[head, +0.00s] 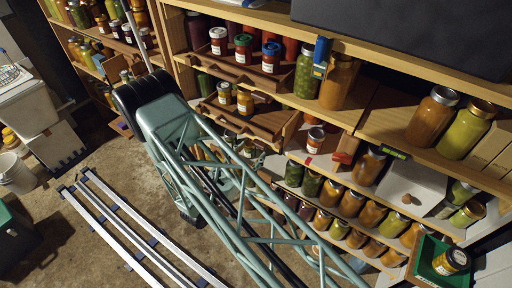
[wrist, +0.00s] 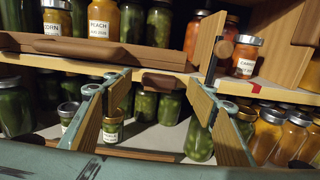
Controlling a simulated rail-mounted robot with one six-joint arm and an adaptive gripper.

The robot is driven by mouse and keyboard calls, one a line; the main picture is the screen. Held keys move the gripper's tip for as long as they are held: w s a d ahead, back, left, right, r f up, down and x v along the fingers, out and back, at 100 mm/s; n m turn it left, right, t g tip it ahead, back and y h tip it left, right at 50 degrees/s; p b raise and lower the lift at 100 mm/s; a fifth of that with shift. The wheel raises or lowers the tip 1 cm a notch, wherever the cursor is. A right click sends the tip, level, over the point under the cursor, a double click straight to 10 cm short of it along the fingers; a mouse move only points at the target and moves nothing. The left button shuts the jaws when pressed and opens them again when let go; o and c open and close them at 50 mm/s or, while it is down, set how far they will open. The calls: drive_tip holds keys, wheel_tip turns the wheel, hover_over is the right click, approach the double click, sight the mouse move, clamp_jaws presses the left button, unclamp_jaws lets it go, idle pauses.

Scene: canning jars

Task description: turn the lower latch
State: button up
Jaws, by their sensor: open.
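My gripper (wrist: 160,80) is open in the wrist view. Its two teal fingers with wood-coloured pads stand apart, with no object held between them. Beyond them, a small brown block (wrist: 162,82) sits against the pale shelf edge, roughly between the fingertips. A round brown knob (wrist: 226,48) shows on the wooden upright, up and right of the right finger, beside a narrow dark strip. I cannot tell which of these is the lower latch. In the head view my teal arm crosses the middle, and I cannot make out the gripper there.
A wooden tray (wrist: 90,47) carries jars above the fingers. Green jars (wrist: 145,105) stand on the shelf behind. A carrot jar (wrist: 243,60) stands right of the upright, with orange jars (wrist: 290,135) below. Blue (head: 321,52) and red (head: 343,158) pieces mark the shelving. Floor space lies left.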

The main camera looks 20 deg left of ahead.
sight(258, 145)
drive_tip(key=shift+x, duration=2)
drive_tip(key=shift+c, duration=0.6)
drive_tip(key=c, duration=0.7)
